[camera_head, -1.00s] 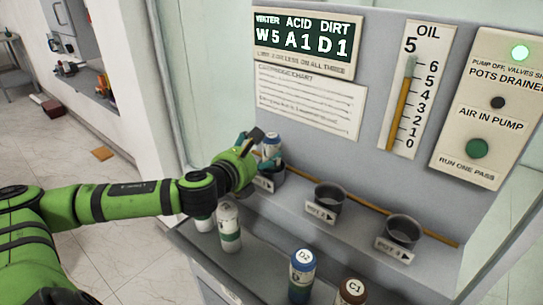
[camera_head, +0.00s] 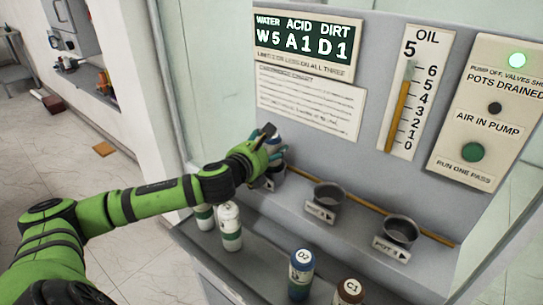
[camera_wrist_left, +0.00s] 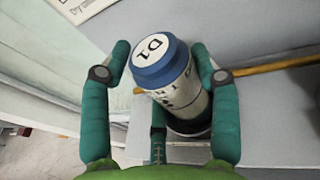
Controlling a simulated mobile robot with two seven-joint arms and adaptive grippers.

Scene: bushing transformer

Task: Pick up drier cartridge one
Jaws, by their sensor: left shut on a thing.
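The drier cartridge marked D1 (camera_wrist_left: 168,65) is white with a blue cap. It sits between the green fingers of my left gripper (camera_wrist_left: 161,55) in the left wrist view, and appears tilted there. The gripper is shut on it. Its lower end is at a dark round pot (camera_wrist_left: 188,127); I cannot tell whether it is still inside. In the head view my left gripper (camera_head: 268,145) is at the leftmost pot (camera_head: 278,174) and covers most of the cartridge (camera_head: 274,146). My right gripper is not in view.
Two more pots, the middle one (camera_head: 329,194) and the right one (camera_head: 402,231), stand on the ledge with open tops. On the lower shelf are a D2 cartridge (camera_head: 301,275), a C1 cartridge (camera_head: 349,292) and white-topped cartridges (camera_head: 229,226). The panel (camera_head: 385,50) rises close behind.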

